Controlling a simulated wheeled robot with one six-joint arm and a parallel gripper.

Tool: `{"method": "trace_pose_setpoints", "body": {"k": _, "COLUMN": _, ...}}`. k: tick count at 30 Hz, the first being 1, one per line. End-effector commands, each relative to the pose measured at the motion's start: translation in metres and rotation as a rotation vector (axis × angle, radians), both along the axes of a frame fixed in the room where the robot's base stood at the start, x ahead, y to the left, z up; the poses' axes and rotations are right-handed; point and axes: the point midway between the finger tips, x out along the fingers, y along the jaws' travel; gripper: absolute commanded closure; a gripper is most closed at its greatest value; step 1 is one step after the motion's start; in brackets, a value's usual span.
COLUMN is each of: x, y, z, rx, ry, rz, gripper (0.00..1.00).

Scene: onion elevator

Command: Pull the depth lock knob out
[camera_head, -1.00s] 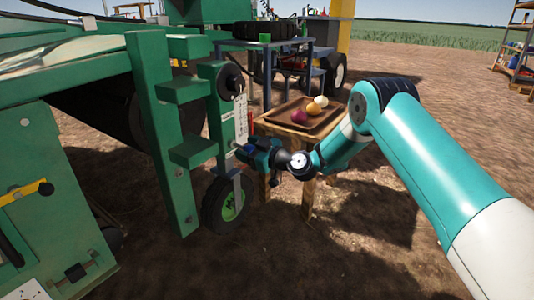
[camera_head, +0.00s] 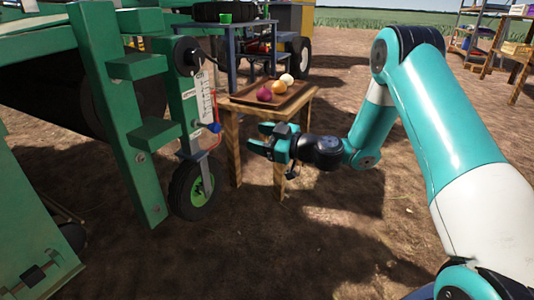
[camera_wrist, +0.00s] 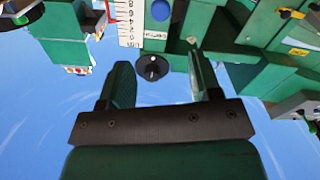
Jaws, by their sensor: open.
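A blue knob (camera_head: 214,128) stands out from the green post of the machine, beside a white scale plate (camera_head: 206,95) and a small red pointer. I take it for the depth lock knob. My gripper (camera_head: 257,139) is open and empty, to the right of the knob and a little lower, with a clear gap between them. In the wrist view the machine appears upside down, with the scale plate (camera_wrist: 126,22) at the top. A round black knob (camera_wrist: 152,67) shows there between my open fingers (camera_wrist: 160,78). A blue round shape (camera_wrist: 160,10) is near the top edge.
A wheel with a green hub (camera_head: 193,190) stands below the post. A wooden table (camera_head: 235,110) is just behind my gripper, with a tray (camera_head: 285,103) of several onions. A black round part (camera_head: 187,56) sits above the scale. Bare soil lies open in front.

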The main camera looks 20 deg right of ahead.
Motion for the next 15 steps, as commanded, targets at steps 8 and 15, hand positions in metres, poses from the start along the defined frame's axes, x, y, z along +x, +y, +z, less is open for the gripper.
{"method": "trace_pose_setpoints", "body": {"k": 8, "x": -0.013, "y": -0.011, "z": -0.002, "rx": -0.001, "ry": -0.001, "rz": 0.000, "gripper": 0.42}}
{"method": "trace_pose_setpoints", "body": {"k": 15, "x": -0.014, "y": -0.011, "z": 0.000, "rx": 0.000, "ry": 0.000, "rz": 0.001, "gripper": 0.42}}
